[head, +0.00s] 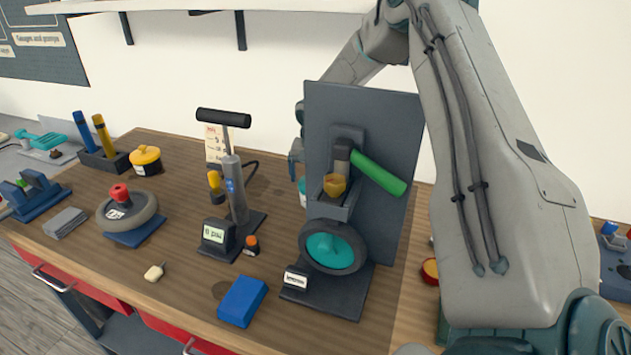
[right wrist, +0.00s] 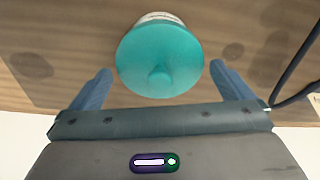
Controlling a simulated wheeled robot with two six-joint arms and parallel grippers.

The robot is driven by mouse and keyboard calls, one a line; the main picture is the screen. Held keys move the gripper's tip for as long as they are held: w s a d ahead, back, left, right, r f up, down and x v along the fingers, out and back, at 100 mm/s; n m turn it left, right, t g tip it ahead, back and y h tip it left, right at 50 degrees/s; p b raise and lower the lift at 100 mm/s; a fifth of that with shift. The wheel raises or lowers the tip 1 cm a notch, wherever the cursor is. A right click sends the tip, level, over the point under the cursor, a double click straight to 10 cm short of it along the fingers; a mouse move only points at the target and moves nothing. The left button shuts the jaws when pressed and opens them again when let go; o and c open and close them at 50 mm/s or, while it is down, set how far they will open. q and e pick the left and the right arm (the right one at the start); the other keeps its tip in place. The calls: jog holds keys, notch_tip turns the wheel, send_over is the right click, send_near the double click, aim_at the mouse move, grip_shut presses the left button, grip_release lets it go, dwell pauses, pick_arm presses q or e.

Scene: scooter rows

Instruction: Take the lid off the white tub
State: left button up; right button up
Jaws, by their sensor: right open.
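The white tub (right wrist: 160,17) shows in the right wrist view with its round teal lid (right wrist: 160,55) on it. The lid has a small knob in its middle and hides most of the tub. My right gripper (right wrist: 160,69) is open, with one blue finger on each side of the lid and a gap to it on both sides. In the head view only a sliver of the tub (head: 302,192) shows at the left edge of the dark upright panel, which hides most of my right gripper. My left gripper is not in view.
The upright panel stand (head: 385,112) with a green-handled lever and wheel stands close to the tub. A floor pump (head: 237,190) with a black handle is left of it, its hose behind. A blue block (head: 242,301) lies near the table's front edge.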

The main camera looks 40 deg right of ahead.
jog(key=shift+s+r, duration=0.1)
jog(key=shift+c, duration=1.3)
jog(key=c, duration=0.5)
notch_tip(320, 180, up, 6)
jog(key=shift+r+b, duration=0.1)
jog(key=shift+b, duration=0.85)
notch_tip(320, 180, up, 3)
jog(key=shift+f, duration=0.2)
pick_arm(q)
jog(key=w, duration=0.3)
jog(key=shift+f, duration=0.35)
pick_arm(e)
jog(key=shift+r, duration=0.6)
